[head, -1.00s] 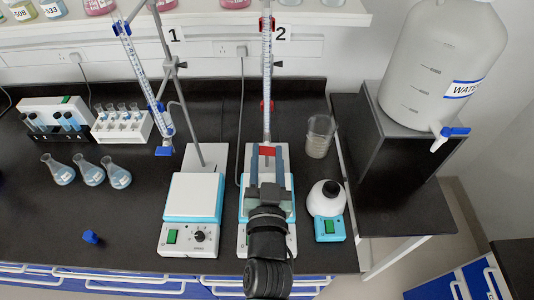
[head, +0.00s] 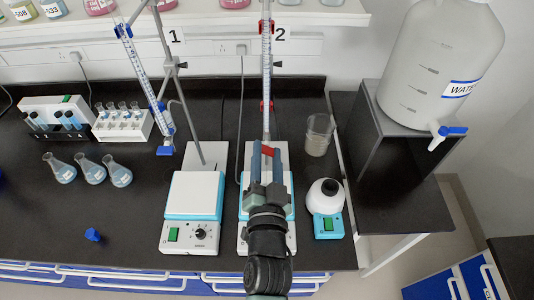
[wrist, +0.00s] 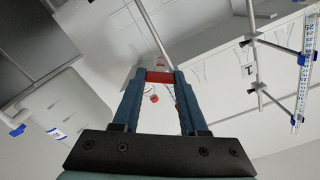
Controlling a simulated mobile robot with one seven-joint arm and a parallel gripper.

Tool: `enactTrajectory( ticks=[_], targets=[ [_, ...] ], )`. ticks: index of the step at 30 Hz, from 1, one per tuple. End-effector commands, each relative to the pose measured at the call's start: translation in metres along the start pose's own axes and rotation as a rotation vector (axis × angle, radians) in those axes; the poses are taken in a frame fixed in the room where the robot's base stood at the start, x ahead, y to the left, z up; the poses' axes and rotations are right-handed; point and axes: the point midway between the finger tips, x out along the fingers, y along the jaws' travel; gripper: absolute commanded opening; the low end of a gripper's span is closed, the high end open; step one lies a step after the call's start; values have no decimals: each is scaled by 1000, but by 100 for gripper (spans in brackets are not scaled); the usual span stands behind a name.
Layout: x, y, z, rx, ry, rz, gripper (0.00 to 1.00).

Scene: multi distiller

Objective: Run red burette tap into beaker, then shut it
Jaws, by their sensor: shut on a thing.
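The burette with red fittings (head: 266,75) stands upright by the number 2 on the wall. My gripper (head: 267,150) is shut on its red tap (head: 268,151), with one finger on each side. In the wrist view the red tap (wrist: 159,77) sits between the fingertips of my gripper (wrist: 159,76). A glass beaker (head: 318,136) stands on the bench to the right of the burette. My gripper hides the space under the burette tip, so I cannot tell whether a vessel is there or liquid runs.
Flasks (head: 93,171) stand at left. The front-left bench is mostly clear.

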Motion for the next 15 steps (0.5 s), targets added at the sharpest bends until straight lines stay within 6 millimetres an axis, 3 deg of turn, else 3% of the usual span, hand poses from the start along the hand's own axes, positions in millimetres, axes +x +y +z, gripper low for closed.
enactTrajectory(
  ticks=[5, 6, 11, 15],
  targets=[
    [0, 0, 0, -1, 0, 0, 0],
    [0, 0, 0, -1, 0, 0, 44],
    [0, 0, 0, -2, 0, 0, 72],
    [0, 0, 0, -2, 0, 0, 72]
  ],
)
